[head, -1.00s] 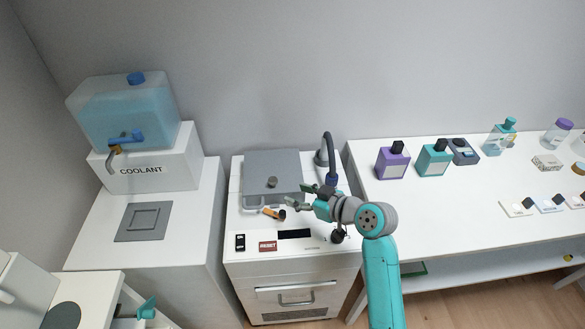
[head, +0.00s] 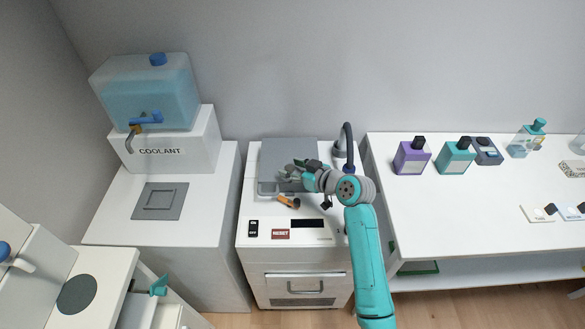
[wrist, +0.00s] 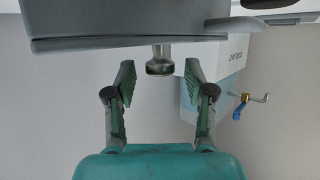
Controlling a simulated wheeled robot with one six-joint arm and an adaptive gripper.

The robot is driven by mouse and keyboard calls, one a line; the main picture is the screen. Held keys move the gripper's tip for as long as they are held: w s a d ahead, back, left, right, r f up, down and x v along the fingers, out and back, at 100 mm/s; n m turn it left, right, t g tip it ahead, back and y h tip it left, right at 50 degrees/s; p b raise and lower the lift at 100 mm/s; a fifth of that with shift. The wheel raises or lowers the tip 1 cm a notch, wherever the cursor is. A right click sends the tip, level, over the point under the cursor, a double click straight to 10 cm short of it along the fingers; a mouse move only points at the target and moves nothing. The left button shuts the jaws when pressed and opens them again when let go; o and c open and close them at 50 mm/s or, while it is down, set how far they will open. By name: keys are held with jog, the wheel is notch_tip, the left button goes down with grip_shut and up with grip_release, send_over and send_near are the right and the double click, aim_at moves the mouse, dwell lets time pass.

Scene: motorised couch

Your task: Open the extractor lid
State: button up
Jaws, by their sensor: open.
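The extractor is the white cabinet (head: 300,255) in the middle of the head view. Its grey lid (head: 288,152) lies flat and closed on top. In the wrist view the lid's grey edge (wrist: 130,40) crosses the top, with a round metal knob (wrist: 159,63) standing out from it. My gripper (head: 293,170) is over the lid in the head view and covers the knob there. In the wrist view my gripper (wrist: 160,75) is open, its two fingers on either side of the knob and apart from it.
A black hose (head: 348,145) rises at the lid's right. An orange-and-dark handle (head: 288,201) sits in front of the lid, above the RESET label (head: 281,234). The coolant tank (head: 150,95) stands left. Bottles, including a purple one (head: 411,158), stand on the right table.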

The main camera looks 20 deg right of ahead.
jog(key=shift+w, duration=0.15)
grip_shut()
jog(key=shift+r, duration=0.1)
